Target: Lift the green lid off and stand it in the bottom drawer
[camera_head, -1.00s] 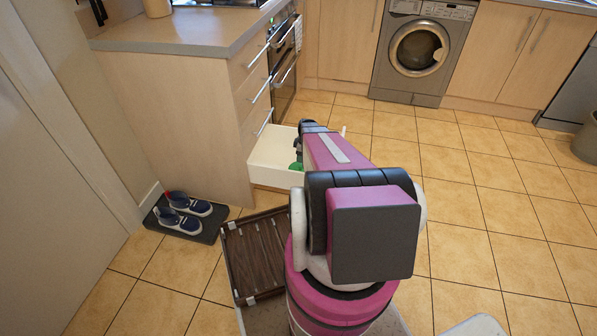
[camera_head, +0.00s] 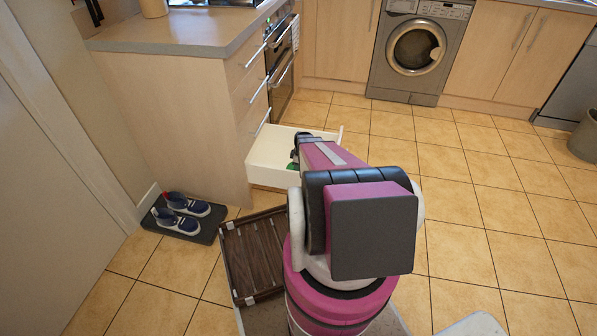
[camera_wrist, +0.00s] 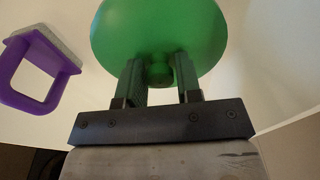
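The green lid (camera_wrist: 160,28) fills the upper middle of the wrist view, its round face and small knob turned toward my gripper (camera_wrist: 160,75). The two fingers stand on either side of the knob and appear closed on it. The open bottom drawer (camera_head: 270,160) is white inside and sticks out from the counter end. In the head view my arm reaches over its right part, and only a sliver of green (camera_head: 292,166) shows there. The lid is inside the drawer; whether it touches the floor or walls is hidden.
A purple-handled scrubber (camera_wrist: 40,70) with a grey pad lies at the left in the wrist view, apart from the lid. Pale drawer walls surround it. Blue shoes on a mat (camera_head: 205,232) and a brown slatted crate (camera_head: 254,255) stand left of me.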

